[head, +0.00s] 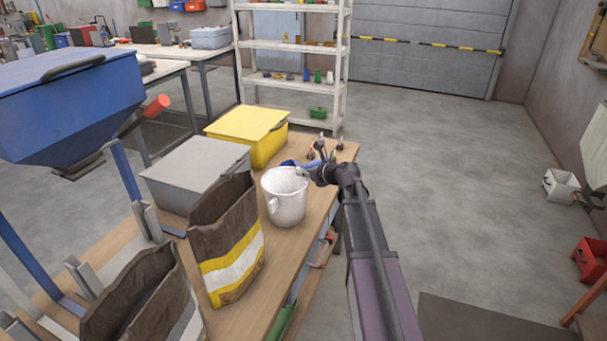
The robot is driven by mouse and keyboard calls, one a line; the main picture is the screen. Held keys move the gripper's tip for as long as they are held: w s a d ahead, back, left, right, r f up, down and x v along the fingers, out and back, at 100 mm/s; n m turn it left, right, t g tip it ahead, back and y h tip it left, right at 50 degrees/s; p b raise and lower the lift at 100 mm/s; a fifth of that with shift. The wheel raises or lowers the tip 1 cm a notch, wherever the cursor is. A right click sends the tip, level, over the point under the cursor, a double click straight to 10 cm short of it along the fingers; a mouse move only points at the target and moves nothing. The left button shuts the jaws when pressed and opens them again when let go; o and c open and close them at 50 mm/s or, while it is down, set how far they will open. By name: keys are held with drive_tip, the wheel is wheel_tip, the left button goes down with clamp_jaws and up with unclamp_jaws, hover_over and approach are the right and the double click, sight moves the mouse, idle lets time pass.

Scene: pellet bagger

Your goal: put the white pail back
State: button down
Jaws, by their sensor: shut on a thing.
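The white pail (286,200) stands upright, or is held very low, over the right part of the wooden bench (262,290). Its open top shows and it looks empty inside. My gripper (308,172) is at the pail's upper right rim, shut on it. The fingertips are small and partly hidden by the wrist, so the exact grip point is unclear. I cannot tell whether the pail's base touches the bench top.
An open brown paper bag with yellow and white bands (232,265) stands close left of the pail. A grey lidded bin (190,172) and a yellow bin (250,130) stand behind. A blue hopper (65,110) overhangs the left. The floor (450,200) at right is open.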

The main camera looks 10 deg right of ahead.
drive_tip(key=shift+f, duration=0.1)
drive_tip(key=c, duration=1.2)
unclamp_jaws()
drive_tip(key=shift+c, duration=0.2)
drive_tip(key=o, duration=0.4)
drive_tip(key=shift+o, duration=0.2)
drive_tip(key=shift+r, duration=0.2)
drive_tip(key=p+v, duration=0.4)
drive_tip(key=v, duration=0.8)
drive_tip(key=shift+a, duration=0.1)
